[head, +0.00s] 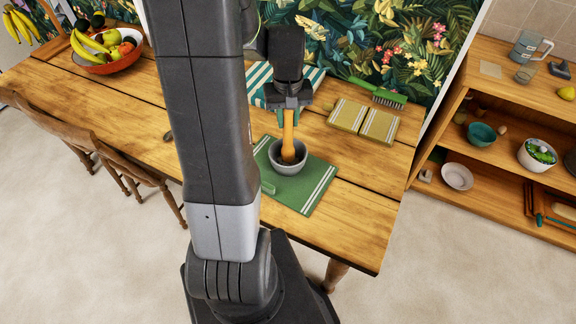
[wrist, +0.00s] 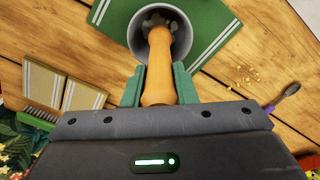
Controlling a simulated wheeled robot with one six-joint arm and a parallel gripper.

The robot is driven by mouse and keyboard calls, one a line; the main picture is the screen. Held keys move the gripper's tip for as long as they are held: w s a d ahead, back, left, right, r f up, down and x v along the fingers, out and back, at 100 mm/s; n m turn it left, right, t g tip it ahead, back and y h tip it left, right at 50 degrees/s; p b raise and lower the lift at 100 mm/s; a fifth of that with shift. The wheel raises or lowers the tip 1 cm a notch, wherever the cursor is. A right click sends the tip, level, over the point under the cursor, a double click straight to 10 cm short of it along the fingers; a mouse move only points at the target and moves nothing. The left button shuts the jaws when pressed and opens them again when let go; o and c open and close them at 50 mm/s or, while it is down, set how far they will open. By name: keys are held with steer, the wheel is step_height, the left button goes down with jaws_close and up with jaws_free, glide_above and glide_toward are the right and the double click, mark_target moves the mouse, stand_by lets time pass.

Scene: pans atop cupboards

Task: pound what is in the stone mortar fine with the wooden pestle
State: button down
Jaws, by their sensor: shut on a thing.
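The grey stone mortar (head: 289,166) stands on a green cloth with white stripes on the wooden table. The wooden pestle (head: 289,136) is upright, with its lower end inside the mortar. My gripper (head: 289,112) is above the mortar and shut on the upper part of the pestle. In the wrist view the green fingers of my gripper (wrist: 160,88) clasp the pestle (wrist: 158,82) on both sides. The mortar (wrist: 137,42) there shows greyish pieces (wrist: 152,20) around the pestle's end. How fine they are cannot be told.
The green cloth (head: 315,190) lies under the mortar on the table (head: 365,200). Folded yellow cloths (head: 362,122) and a green brush (head: 375,92) lie behind at right. Crumbs (wrist: 250,74) and a purple-handled tool (wrist: 282,98) show in the wrist view. A fruit bowl (head: 105,62) stands far left.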

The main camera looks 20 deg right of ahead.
steer(key=shift+f+b, duration=0.8)
steer(key=shift+f, duration=0.4)
steer(key=shift+r+p, duration=1.05)
steer(key=shift+r, duration=0.45)
step_height(320, 180, up, 9)
steer(key=p, duration=0.7)
steer(key=shift+f, duration=0.2)
